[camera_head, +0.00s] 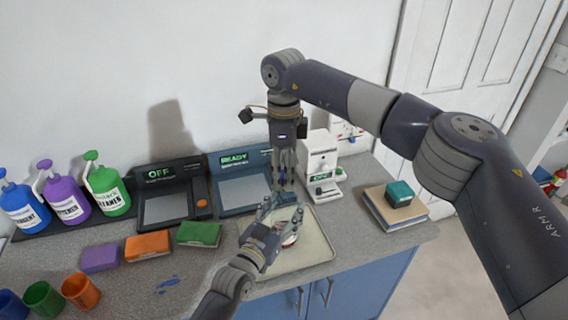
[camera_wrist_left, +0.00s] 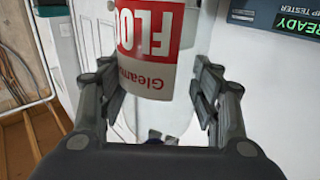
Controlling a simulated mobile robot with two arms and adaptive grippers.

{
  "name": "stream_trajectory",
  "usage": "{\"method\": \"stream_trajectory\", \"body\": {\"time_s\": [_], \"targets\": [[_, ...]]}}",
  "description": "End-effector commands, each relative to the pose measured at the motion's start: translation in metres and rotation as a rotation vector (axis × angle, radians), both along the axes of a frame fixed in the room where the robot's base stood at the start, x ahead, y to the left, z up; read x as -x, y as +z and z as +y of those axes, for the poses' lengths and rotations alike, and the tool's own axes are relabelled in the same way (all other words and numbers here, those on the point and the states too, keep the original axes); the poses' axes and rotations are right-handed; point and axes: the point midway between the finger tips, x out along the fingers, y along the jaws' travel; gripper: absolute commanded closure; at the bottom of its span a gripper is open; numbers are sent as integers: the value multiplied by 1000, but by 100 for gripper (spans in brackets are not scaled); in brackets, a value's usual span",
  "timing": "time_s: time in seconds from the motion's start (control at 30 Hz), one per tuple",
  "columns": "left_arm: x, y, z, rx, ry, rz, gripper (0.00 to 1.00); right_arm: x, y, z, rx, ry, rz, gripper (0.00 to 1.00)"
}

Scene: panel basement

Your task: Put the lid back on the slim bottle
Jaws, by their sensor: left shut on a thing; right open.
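The slim bottle (camera_wrist_left: 150,50), clear with a red and white label, stands between the fingers of my left gripper (camera_wrist_left: 158,92) in the left wrist view. In the head view my left gripper (camera_head: 281,208) is shut on the bottle, which is mostly hidden there; a bit of red and white (camera_head: 290,240) shows beside the fingers. My right gripper (camera_head: 283,180) is open, pointing down just above and behind the left one. A small blue shape (camera_head: 286,198) shows just below its fingertips; I cannot tell whether it is the lid.
A pale tray (camera_head: 315,250) lies under the grippers. Behind are two tester panels, OFF (camera_head: 170,203) and READY (camera_head: 228,198), and a white machine (camera_head: 322,160).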

Motion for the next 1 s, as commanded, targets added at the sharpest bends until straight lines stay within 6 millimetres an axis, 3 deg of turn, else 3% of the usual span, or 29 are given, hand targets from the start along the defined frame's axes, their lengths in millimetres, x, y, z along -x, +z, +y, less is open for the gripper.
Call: {"method": "stream_trajectory", "body": {"time_s": [0.17,0.37,0.67,1.0], "targets": [[0,0,0,0,0,1,100,0,0,0,0,0,0,55],[0,0,0,0,0,1,100,0,0,0,0,0,0,100],[0,0,0,0,0,1,100,0,0,0,0,-57,0,100],[0,-1,0,0,0,1,100,0,0,0,0,-595,0,100]]}}
